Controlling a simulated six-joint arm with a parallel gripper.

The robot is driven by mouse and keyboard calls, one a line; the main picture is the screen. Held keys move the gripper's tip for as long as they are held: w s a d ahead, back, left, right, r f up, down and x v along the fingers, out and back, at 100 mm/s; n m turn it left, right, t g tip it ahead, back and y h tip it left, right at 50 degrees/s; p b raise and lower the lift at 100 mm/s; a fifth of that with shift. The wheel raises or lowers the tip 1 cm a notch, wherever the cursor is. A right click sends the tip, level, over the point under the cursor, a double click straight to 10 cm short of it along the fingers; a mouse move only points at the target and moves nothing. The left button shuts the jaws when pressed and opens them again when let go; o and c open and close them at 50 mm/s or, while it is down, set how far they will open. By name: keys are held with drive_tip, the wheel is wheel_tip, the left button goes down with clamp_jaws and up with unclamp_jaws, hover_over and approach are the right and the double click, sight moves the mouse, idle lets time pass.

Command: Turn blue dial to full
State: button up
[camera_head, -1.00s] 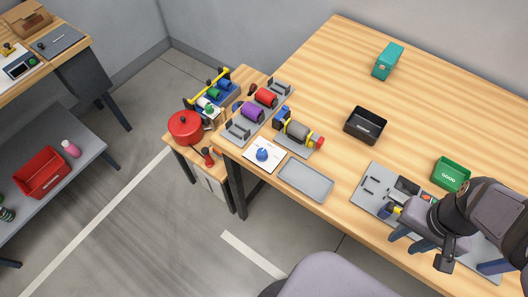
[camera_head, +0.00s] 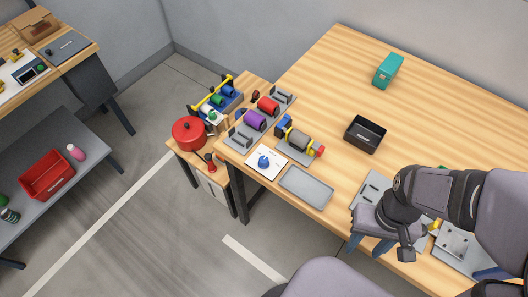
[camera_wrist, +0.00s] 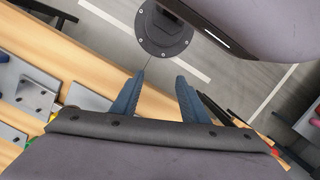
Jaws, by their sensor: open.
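The blue dial (camera_head: 263,162) sits on a white square plate (camera_head: 275,173) near the table's front edge, left of the middle in the head view. My gripper (camera_head: 368,246) is at the front edge of the table, well to the right of the dial. In the wrist view my gripper (camera_wrist: 158,98) has its two blue fingers apart with nothing between them. The wrist view looks down past the table edge to the floor, and the dial does not show there.
A grey tray (camera_head: 306,187) lies between the dial plate and my arm. A motor-like unit (camera_head: 298,141) and a rack of coloured cylinders stand behind the dial. A black bin (camera_head: 365,135) and a teal box (camera_head: 388,70) are farther back.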

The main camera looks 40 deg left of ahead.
sight(264, 159)
drive_tip(key=w+a+n+p, duration=0.1)
drive_tip(key=a+n, duration=0.1)
drive_tip(key=a, duration=0.7)
drive_tip(key=w+a+f+n+p, duration=0.1)
drive_tip(key=w+a+n, duration=0.1)
drive_tip(key=a, duration=0.8)
drive_tip(key=w+a+n+t+p, duration=0.1)
drive_tip(key=a+n, duration=0.2)
drive_tip(key=a, duration=0.7)
drive_tip(key=shift+w+a+f, duration=0.2)
drive_tip(key=shift+f, duration=0.2)
drive_tip(key=shift+n+t+y, duration=0.3)
drive_tip(key=shift+t+y, duration=0.1)
drive_tip(key=shift+y, duration=0.3)
drive_tip(key=w+a+r, duration=0.1)
drive_tip(key=a, duration=0.1)
drive_tip(key=w+a+r, duration=0.1)
drive_tip(key=a+r, duration=0.1)
drive_tip(key=w+a+r, duration=0.1)
drive_tip(key=a+r, duration=0.1)
drive_tip(key=shift+w, duration=0.35)
drive_tip(key=shift+s+r, duration=0.1)
drive_tip(key=shift+r, duration=0.25)
drive_tip(key=shift+s+d+h, duration=0.15)
drive_tip(key=shift+d+h, duration=0.15)
drive_tip(key=shift+f, duration=0.35)
drive_tip(key=shift+s+f+p, duration=0.1)
drive_tip(key=shift+f+p, duration=1.3)
drive_tip(key=shift+f, duration=2)
clamp_jaws()
